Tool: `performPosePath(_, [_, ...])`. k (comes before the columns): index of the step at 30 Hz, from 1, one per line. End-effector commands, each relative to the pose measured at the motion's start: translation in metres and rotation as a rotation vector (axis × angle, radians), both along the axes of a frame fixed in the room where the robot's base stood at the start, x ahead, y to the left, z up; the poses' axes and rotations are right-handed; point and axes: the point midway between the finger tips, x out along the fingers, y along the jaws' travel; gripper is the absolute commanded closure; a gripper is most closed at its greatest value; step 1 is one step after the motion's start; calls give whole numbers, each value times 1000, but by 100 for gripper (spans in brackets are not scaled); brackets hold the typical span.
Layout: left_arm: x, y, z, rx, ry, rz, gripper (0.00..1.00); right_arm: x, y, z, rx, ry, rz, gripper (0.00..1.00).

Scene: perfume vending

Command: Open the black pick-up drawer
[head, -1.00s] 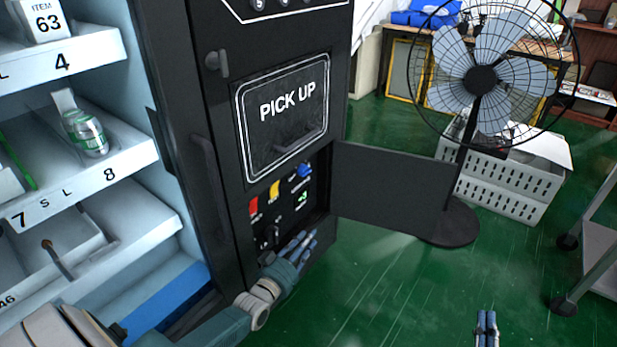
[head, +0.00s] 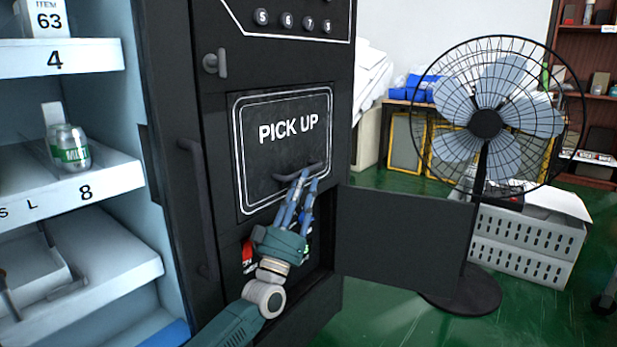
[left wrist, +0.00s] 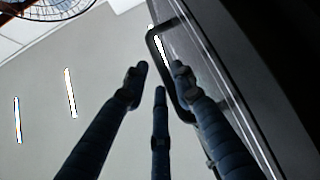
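The black pick-up drawer (head: 262,165), marked "PICK UP" and outlined in white, is shut in the front of the black machine. Its dark bar handle (head: 314,167) is on the lower right of its face. My left gripper (head: 304,180) points up at this handle from below, with its fingertips close to it. In the left wrist view my left gripper (left wrist: 160,75) has its fingers spread, and the handle (left wrist: 154,42) is beside and partly behind the right finger. I cannot tell whether they touch. My right gripper is out of view.
A small open black door (head: 400,232) sticks out to the right below the drawer. A black fan (head: 485,124) stands on the green floor beyond it, before a grey crate (head: 525,250). A tall handle (head: 195,205) is on the machine's left part, beside open white shelves.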

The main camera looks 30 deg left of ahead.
Motion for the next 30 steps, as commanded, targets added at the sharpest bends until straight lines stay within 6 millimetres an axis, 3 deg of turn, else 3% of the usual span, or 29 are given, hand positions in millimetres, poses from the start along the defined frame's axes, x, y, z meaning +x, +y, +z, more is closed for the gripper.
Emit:
performPosePath(7, [24, 3, 22, 1, 0, 0, 74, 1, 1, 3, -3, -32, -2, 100])
performPosePath(18, [29, 4, 27, 1, 2, 0, 74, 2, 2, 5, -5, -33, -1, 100])
performPosePath(19, [29, 4, 27, 1, 2, 0, 76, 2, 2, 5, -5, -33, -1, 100])
performPosePath(23, [29, 4, 27, 1, 2, 0, 100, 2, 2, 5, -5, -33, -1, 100])
performPosePath(30, [29, 4, 27, 0, 1, 1, 100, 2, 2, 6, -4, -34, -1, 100])
